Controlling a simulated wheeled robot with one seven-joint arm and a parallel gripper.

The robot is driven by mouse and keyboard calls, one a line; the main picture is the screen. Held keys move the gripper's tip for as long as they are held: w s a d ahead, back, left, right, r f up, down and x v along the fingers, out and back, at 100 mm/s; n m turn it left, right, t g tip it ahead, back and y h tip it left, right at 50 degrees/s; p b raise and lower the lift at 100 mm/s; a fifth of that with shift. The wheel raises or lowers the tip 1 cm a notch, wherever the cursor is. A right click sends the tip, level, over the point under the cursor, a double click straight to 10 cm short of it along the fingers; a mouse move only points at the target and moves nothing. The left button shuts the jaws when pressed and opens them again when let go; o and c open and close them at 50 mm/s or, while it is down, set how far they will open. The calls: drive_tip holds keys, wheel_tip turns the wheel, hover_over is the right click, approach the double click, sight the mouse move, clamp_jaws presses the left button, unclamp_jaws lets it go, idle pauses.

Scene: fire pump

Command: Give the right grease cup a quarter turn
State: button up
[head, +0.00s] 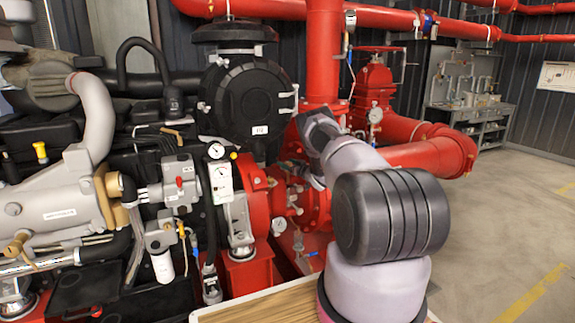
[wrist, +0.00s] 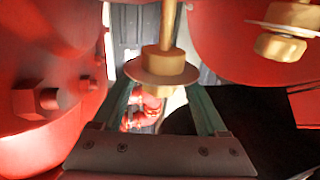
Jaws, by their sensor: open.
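In the wrist view, a brass fitting (wrist: 162,66) with a round flange, a hex part and a thin stem shows between the two green fingers of my gripper (wrist: 160,94). The fingers are apart, one to each side of it, and I see no contact. It looks like a grease cup. A second, similar brass fitting (wrist: 284,44) shows at the upper right, outside the fingers. I cannot tell for sure which is the right grease cup.
A red casing with a hex bolt (wrist: 38,102) stands close on the left in the wrist view. Another red rounded body (wrist: 240,45) lies at the right. In the head view, gauges (head: 221,178) and the engine crowd the left; the floor (head: 500,230) at right is clear.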

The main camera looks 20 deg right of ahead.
clamp_jaws()
drive_tip(key=shift+m+h, duration=0.3)
drive_tip(key=shift+h, duration=0.1)
drive_tip(key=m+h, duration=0.2)
drive_tip(key=h, duration=0.1)
drive_tip(key=m+h, duration=0.2)
drive_tip(key=h, duration=0.2)
drive_tip(key=shift+m, duration=0.3)
drive_tip(key=shift+d+m+g+h, duration=0.1)
drive_tip(key=shift+m+g+h, duration=0.6)
drive_tip(key=shift+m+h, duration=0.85)
drive_tip(key=shift+d+m+g+h, duration=0.1)
drive_tip(key=shift+m+g+h, duration=0.75)
drive_tip(key=shift+h, duration=1.3)
drive_tip(key=shift+m, duration=0.3)
unclamp_jaws()
